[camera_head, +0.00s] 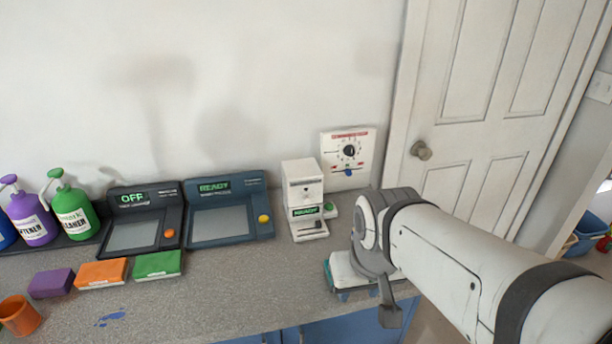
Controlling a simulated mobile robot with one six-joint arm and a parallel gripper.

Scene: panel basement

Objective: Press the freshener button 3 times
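A white upright dispenser (302,190) stands at the right of the counter, with a green READY display (305,211) low on its front. A small white block with a green button (330,207) sits at its right side. No label reading freshener is legible, so I cannot tell for sure which button is the freshener's. My arm reaches in from the lower right and partly covers the counter's right end. My gripper (365,295) seems to be below the wrist, in front of and to the right of the dispenser, apart from it. Its fingers are not clear.
Two dark consoles stand left of the dispenser: one reads OFF with an orange button (169,233), one READY with a yellow button (264,218). A dial panel (348,157) is on the wall. Pump bottles, coloured blocks and an orange cup (20,316) are left.

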